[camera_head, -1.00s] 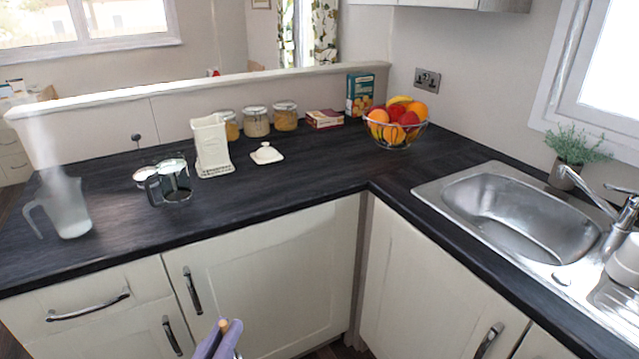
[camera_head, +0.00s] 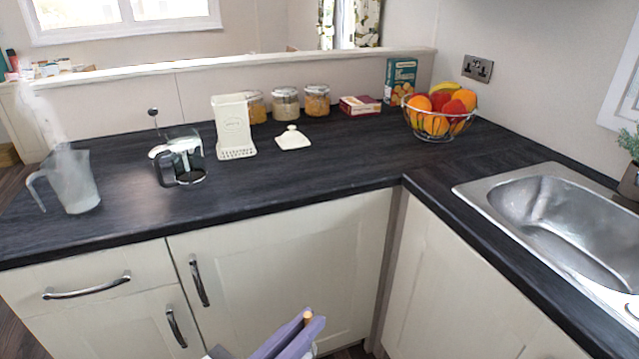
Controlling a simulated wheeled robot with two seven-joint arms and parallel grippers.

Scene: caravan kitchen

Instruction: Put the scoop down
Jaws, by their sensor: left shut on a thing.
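My left gripper (camera_head: 305,324), with lilac fingers, is at the bottom of the head view, in front of the lower cupboards and below worktop level. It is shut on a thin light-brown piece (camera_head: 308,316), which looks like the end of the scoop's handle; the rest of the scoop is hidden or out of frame. The dark worktop (camera_head: 330,165) lies beyond and above the gripper in the picture. My right gripper is not in view.
A French press (camera_head: 180,160) and a steaming jug (camera_head: 72,182) stand on the left. Several glass jars (camera_head: 285,104), boxes (camera_head: 400,80) and a fruit bowl (camera_head: 438,122) line the back. A sink (camera_head: 560,215) is right. The worktop's middle front is clear.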

